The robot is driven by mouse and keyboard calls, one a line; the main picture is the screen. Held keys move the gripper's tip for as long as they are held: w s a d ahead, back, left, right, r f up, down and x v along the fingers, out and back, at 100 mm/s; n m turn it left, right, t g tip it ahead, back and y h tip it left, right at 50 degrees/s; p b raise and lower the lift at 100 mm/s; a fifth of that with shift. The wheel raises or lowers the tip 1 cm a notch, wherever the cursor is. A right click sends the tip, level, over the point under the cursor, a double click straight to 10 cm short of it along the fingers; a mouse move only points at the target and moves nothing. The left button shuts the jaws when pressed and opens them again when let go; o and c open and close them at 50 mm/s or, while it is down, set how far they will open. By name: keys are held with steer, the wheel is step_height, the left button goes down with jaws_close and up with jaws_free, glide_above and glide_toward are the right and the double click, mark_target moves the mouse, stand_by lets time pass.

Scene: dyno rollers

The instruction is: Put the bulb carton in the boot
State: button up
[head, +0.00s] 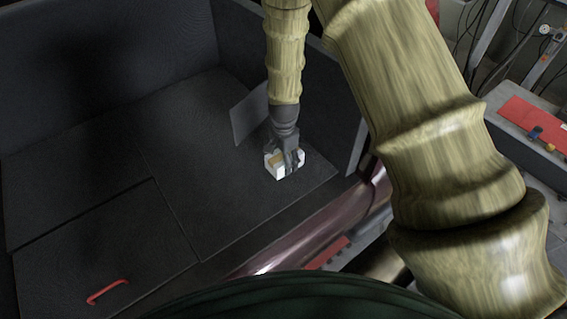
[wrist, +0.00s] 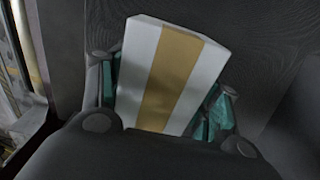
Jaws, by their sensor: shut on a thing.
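The bulb carton (head: 272,164) is a small white box with a tan band. It also fills the middle of the wrist view (wrist: 140,75), tilted a little. My gripper (head: 284,160) points down with its fingers on either side of the carton and is shut on it. In the wrist view the teal finger pads (wrist: 165,105) flank the carton. The boot (head: 110,160) is a wide dark carpeted space, and the carton is over its right part. I cannot tell whether the carton touches the floor there.
A red handle (head: 108,291) lies on the boot floor panel at the lower left. A grey upright flap (head: 250,114) stands just behind my gripper. The shiny maroon boot edge (head: 315,232) runs along the front right. Outside is a grey bench with a red top (head: 535,122).

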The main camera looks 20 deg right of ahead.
steer(key=shift+f+p, duration=0.35)
steer(key=shift+f, duration=1.4)
steer(key=shift+f, duration=0.15)
steer(key=o, duration=1.1)
steer(key=shift+r+b, duration=0.7)
steer(key=shift+r, duration=5.5)
steer(key=shift+s, duration=0.1)
